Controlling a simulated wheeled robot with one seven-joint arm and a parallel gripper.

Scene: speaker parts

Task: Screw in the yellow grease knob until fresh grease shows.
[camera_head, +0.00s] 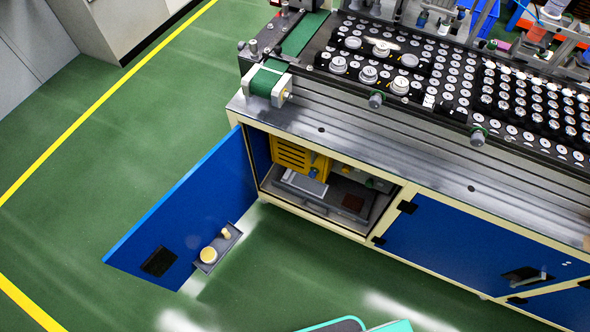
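A pale yellow round piece (208,254), shaped like a cap or knob, sits in a small grey tray (217,262) at the open blue cabinet door. A smaller pale yellow piece (227,233) lies beside it in the tray. I cannot tell which of them, if either, is the grease knob. Inside the open cabinet is a yellow slotted housing (290,155) with dark parts beside it. No grease can be made out. My gripper is not in view.
The open blue door (190,215) juts out over the green floor (100,150). Above the cabinet is a metal bench (400,150) carrying black trays of round speaker parts (520,100). A closed blue panel (450,235) is to the right. The floor ahead is clear.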

